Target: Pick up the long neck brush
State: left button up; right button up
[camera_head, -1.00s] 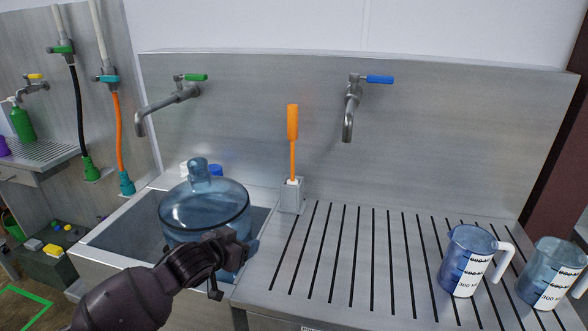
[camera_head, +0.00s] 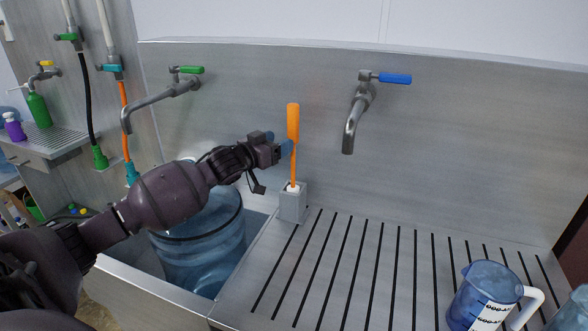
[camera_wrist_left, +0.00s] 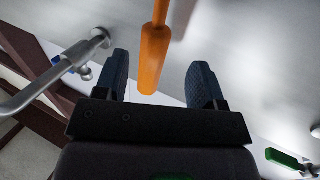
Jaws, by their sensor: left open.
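The long neck brush (camera_head: 293,125) has an orange handle and stands upright, its lower end in a small grey holder (camera_head: 292,204) at the back left of the slatted drainboard. My left gripper (camera_head: 288,147) is open at the brush handle, in front of the steel back wall. In the left wrist view the brush handle (camera_wrist_left: 154,58) lies between the two blue fingers of my left gripper (camera_wrist_left: 163,85), with a gap visible on each side. The brush head is hidden inside the holder. My right gripper is not in view.
A large blue jug (camera_head: 205,250) stands in the sink, partly behind my left arm. Two taps, one with a green lever (camera_head: 190,69) and one with a blue lever (camera_head: 394,78), project from the wall. A measuring pitcher (camera_head: 485,295) stands at right; the slatted drainboard's middle is clear.

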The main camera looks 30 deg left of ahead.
pick_arm(q)
jog(key=w+d+p, duration=0.1)
jog(key=w, duration=0.6)
jog(key=shift+d+f, duration=0.15)
jog(key=shift+d, duration=0.25)
jog(key=shift+w, duration=0.1)
jog(key=c, duration=1)
